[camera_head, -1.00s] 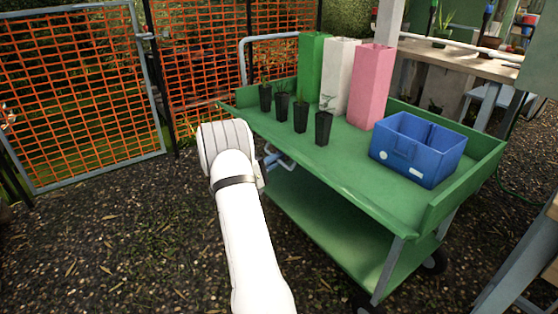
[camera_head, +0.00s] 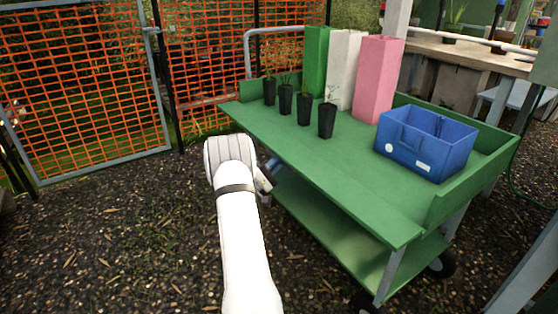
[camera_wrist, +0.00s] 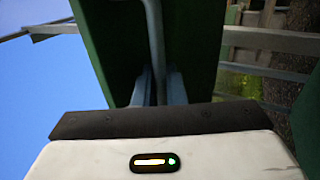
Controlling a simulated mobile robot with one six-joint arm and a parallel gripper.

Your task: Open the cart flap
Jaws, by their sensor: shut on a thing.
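The green cart (camera_head: 345,165) stands right of my arm. Its near long edge carries the flap (camera_head: 330,185), which looks roughly in line with the top deck; its exact tilt is hard to tell. My gripper (camera_head: 272,165) is at this near edge, mostly hidden behind my white wrist. In the wrist view, my gripper (camera_wrist: 160,85) has its two blue-grey fingers shut on a grey bar handle (camera_wrist: 154,40). The green flap (camera_wrist: 112,50) fills the space behind the handle, with sky on the left.
Several black plant pots (camera_head: 304,108), green, white and pink tall boxes (camera_head: 378,85) and a blue crate (camera_head: 425,145) stand on the cart. A lower shelf (camera_head: 340,235) sits below. An orange mesh fence (camera_head: 80,90) stands behind. The gravel ground (camera_head: 110,235) at left is clear.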

